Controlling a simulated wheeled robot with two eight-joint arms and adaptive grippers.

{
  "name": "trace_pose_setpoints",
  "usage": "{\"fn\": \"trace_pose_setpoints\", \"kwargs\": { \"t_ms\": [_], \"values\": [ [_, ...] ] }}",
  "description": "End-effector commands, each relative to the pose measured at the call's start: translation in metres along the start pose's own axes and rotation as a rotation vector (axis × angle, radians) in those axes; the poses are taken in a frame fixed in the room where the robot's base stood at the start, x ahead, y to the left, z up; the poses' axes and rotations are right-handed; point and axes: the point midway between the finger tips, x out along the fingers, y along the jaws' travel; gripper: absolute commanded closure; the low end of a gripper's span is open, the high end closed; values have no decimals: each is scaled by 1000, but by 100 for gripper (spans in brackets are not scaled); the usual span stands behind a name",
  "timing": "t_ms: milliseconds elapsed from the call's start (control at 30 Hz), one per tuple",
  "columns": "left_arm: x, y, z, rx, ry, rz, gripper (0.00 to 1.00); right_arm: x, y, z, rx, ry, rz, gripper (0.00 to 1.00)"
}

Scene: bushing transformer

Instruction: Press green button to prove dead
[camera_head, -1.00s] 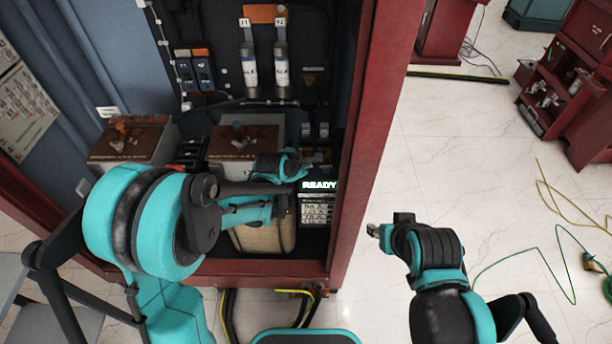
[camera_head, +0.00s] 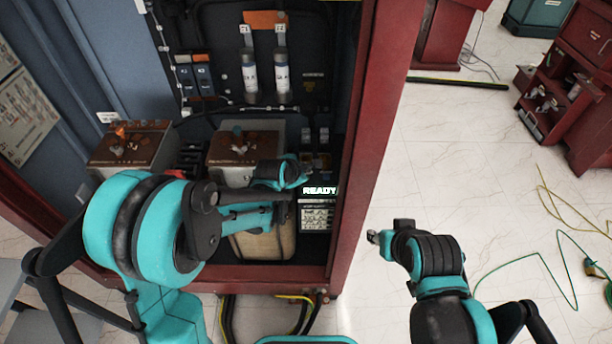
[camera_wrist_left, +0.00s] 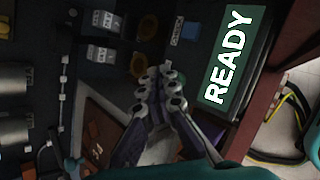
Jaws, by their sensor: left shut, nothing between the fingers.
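A panel with a lit READY display (camera_head: 320,190) stands in the red cabinet's lower right, with rows of labelled markings below it. In the left wrist view the READY display (camera_wrist_left: 229,60) is large, right of my fingers. My left gripper (camera_head: 304,170) is just above the display in the head view. It is shut and empty; its fingertips show in the left wrist view (camera_wrist_left: 158,74), pointing at dark small fittings.
Two box-shaped units (camera_head: 130,148) with brown tops stand in the cabinet. Two grey cylinders (camera_head: 249,78) are on its back wall. The red cabinet post (camera_head: 370,130) stands between my arms. Cables (camera_head: 560,270) lie on the open floor at right.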

Motion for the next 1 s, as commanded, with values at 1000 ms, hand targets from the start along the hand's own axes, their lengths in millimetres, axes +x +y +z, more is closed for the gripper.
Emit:
{"fn": "trace_pose_setpoints", "kwargs": {
  "t_ms": [1000],
  "values": [
    [6,-4,-4,0,0,0,100,6,0,5,0,0,0,60]
  ]
}}
